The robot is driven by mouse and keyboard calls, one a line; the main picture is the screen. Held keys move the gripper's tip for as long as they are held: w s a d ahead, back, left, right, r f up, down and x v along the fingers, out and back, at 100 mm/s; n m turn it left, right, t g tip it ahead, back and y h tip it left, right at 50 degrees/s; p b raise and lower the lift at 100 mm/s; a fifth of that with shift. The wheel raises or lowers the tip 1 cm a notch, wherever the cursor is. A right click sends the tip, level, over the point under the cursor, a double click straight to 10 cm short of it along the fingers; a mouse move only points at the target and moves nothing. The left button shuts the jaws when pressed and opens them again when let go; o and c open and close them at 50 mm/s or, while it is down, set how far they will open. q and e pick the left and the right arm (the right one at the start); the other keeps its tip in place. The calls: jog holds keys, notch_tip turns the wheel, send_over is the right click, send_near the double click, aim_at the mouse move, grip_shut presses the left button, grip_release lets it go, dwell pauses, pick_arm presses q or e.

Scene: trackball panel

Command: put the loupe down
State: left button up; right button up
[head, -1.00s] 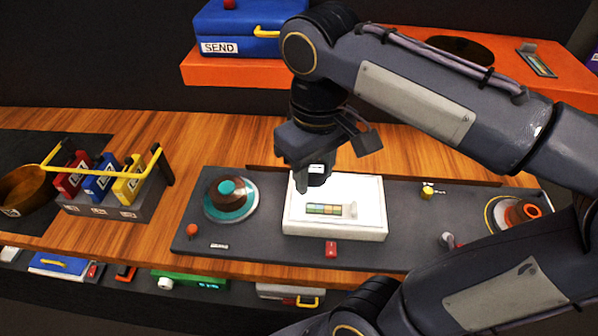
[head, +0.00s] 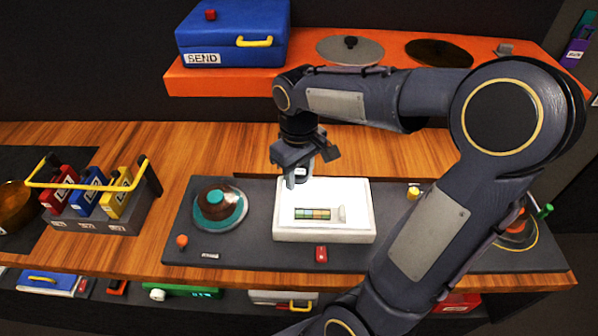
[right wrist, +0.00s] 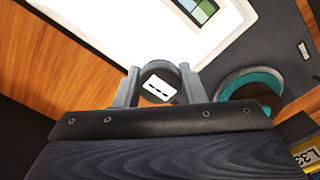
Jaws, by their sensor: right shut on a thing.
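My right gripper (head: 299,180) is shut on the loupe (right wrist: 160,72), a small dark round piece with a white label. In the right wrist view the loupe sits between the two fingers (right wrist: 157,90); in the head view it is mostly hidden by the gripper. The gripper is over the back left edge of a white light box (head: 330,232), which bears a strip of coloured squares (head: 318,214). I cannot tell whether the loupe touches anything below. My left gripper is not in view.
A teal and brown trackball (head: 219,204) is left of the light box on the dark panel. A red switch (head: 321,254) is in front. A rack (head: 95,217) with red, blue and yellow cartridges stands left. A blue SEND case (head: 232,35) sits on the orange shelf (head: 310,87).

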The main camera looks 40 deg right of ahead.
aim_at(299, 172)
jog(key=shift+f, duration=0.2)
jog(key=o, duration=1)
jog(key=shift+o, duration=0.2)
jog(key=shift+r, duration=0.1)
notch_tip(299, 172, up, 7)
jog(key=shift+r, duration=0.2)
jog(key=s+a+f+m+t+y, duration=0.1)
jog(key=s+a+f+t+y, duration=0.1)
jog(key=s+a, duration=0.3)
jog(key=s+a+f+m+t+y, duration=0.1)
jog(key=s+a+f+t, duration=0.2)
jog(key=s, duration=0.4)
jog(key=shift+s+a+f+m+t+y, duration=0.3)
jog(key=shift+a+m+y, duration=0.1)
jog(key=shift+a, duration=0.45)
